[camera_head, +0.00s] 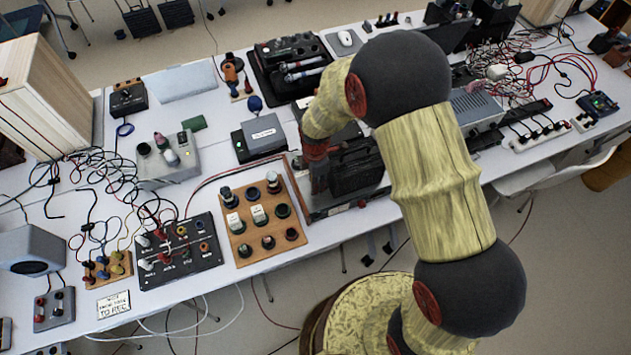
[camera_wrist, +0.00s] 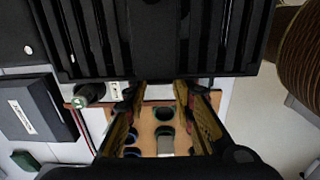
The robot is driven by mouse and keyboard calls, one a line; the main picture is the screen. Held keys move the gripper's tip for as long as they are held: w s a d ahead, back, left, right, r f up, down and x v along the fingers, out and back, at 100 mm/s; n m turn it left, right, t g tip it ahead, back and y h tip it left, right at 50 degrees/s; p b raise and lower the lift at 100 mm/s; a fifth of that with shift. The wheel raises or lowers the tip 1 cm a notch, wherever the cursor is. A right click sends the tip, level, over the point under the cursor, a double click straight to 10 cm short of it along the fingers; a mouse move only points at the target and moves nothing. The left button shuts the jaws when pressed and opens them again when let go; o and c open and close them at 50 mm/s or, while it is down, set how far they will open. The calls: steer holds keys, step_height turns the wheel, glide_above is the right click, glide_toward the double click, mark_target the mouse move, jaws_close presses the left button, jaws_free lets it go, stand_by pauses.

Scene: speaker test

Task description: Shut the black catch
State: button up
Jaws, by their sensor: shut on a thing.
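My gripper (camera_head: 316,180) points down at the left side of a black ribbed case (camera_head: 358,172). In the wrist view its two fingers (camera_wrist: 160,92) reach the lower edge of the black ribbed case (camera_wrist: 90,35) and are closed on a small part there. That part, which I take for the black catch, is mostly hidden by the fingers and the case. I cannot tell from these views whether the catch is open or shut.
A wooden board with round sockets (camera_head: 241,251) stands left of my gripper, and a black box with a pale label (camera_head: 262,135) behind it. A black socket panel (camera_head: 150,275) and loose cables lie farther left. A white strip (camera_head: 540,137) stands at right.

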jaws_close()
steer(key=shift+m, duration=0.3)
steer(key=m, duration=0.3)
steer(key=shift+m+p, duration=0.3)
steer(key=m, duration=0.4)
steer(key=shift+m, duration=0.3)
steer(key=m+p, duration=0.1)
steer(key=m, duration=0.3)
steer(key=shift+m, duration=2.5)
